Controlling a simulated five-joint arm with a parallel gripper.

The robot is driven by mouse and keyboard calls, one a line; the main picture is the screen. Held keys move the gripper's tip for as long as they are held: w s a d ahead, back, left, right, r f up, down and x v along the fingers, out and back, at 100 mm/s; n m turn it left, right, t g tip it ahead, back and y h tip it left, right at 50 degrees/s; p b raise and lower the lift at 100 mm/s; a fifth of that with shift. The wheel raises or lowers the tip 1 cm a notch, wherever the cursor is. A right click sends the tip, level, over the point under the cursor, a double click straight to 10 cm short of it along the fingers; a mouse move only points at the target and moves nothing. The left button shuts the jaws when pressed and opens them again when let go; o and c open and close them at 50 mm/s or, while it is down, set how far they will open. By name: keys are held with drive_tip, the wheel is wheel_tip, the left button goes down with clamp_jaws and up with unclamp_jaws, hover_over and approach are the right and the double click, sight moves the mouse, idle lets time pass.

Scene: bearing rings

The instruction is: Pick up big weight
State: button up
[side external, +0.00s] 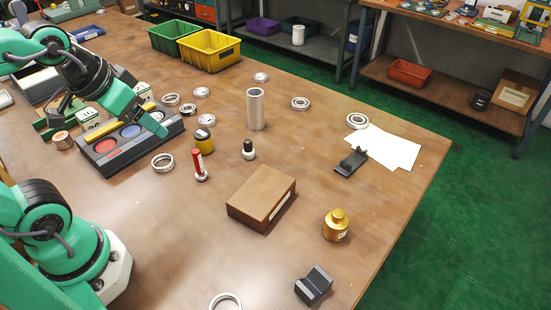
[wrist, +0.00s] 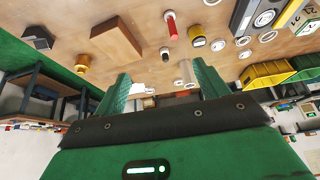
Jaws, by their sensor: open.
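The big weight is a gold knobbed cylinder (side external: 336,226) standing upright on the right front part of the wooden table (side external: 400,195). In the wrist view the gold weight (wrist: 82,63) shows at upper left, small and beyond the fingers. My gripper (side external: 152,120) is at the left, raised near the dark sorting tray, far from the weight. The wrist view shows its two teal fingers (wrist: 162,82) apart with nothing held between them.
A brown box (side external: 262,198) lies left of the weight, and a black block (side external: 314,286) in front. A small black-knobbed weight (side external: 248,150), a red-handled piece (side external: 198,165) and a tall grey cylinder (side external: 256,109) stand mid-table. Several bearing rings are scattered around.

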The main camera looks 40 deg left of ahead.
drive_tip(key=shift+w, duration=0.1)
drive_tip(key=m+g, duration=0.2)
drive_tip(key=g, duration=0.2)
hover_over(339, 213)
drive_tip(key=a, duration=1)
wheel_tip(339, 213, down, 8)
drive_tip(key=shift+m+g, duration=0.6)
drive_tip(key=shift+g, duration=0.2)
drive_tip(key=d+f, duration=0.2)
drive_tip(key=d, duration=0.1)
drive_tip(key=d+f, duration=0.6)
drive_tip(key=shift+d, duration=0.1)
drive_tip(key=shift+d+f, duration=0.35)
drive_tip(key=shift+d, duration=0.05)
drive_tip(key=shift+f, duration=1.3)
